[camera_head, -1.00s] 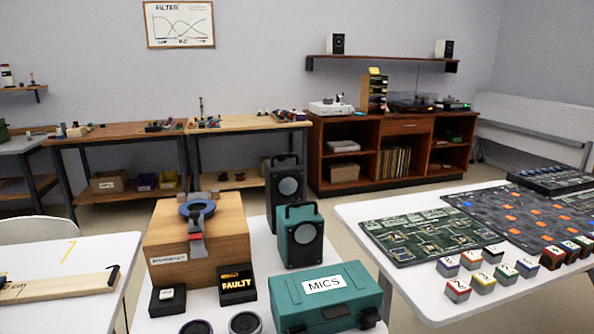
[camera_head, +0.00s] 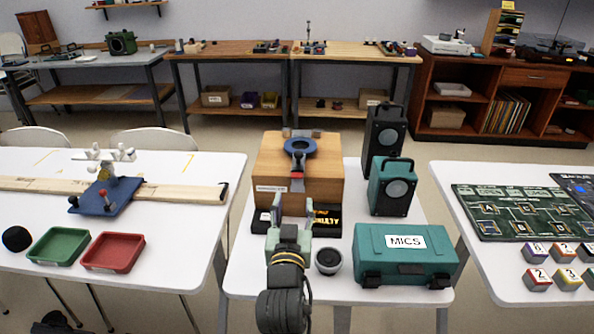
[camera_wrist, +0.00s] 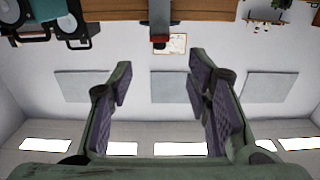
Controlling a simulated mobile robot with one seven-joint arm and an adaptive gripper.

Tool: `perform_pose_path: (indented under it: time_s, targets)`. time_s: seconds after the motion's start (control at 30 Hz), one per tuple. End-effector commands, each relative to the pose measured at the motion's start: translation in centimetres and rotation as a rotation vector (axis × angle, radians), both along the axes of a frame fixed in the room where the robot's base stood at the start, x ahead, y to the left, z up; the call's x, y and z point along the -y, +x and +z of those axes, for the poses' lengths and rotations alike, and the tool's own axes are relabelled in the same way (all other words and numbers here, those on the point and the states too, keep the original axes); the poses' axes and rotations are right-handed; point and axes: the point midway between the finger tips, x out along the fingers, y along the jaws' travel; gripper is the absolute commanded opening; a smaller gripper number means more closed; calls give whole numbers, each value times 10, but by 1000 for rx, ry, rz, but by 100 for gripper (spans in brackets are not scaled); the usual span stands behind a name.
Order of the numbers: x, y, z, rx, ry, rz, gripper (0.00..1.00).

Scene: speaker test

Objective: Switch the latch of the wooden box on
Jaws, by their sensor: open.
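The wooden box (camera_head: 325,187) stands on the white middle table, with a blue ring (camera_head: 315,149) on top. My gripper (camera_head: 290,222) is open and empty in front of the box, below the latch in the picture, and hides part of the black blocks there. In the wrist view, the fingers (camera_wrist: 158,82) are spread wide. The latch (camera_wrist: 160,18) and the box's edge (camera_wrist: 215,8) show beyond them at the top, apart from the fingertips.
Right of the box stand a black speaker (camera_head: 383,130), a teal speaker (camera_head: 391,187) and a teal MICS case (camera_head: 407,255). A round grey piece (camera_head: 328,261) and a black FAULTY block (camera_head: 327,221) lie close to my gripper. Red (camera_head: 113,252) and green (camera_head: 59,247) trays sit on the left table.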

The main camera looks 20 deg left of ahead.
Motion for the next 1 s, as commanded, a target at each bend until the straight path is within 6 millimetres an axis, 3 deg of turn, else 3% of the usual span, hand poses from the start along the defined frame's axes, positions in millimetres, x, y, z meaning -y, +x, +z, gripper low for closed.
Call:
perform_pose_path:
  time_s: [0.3, 0.8, 1.0]
  targets:
    - [-2, 13, -11, -1, 5, -13, 45]
    - [-6, 26, -9, 0, 2, -2, 45]
    - [-19, 67, -2, -5, 0, -2, 45]
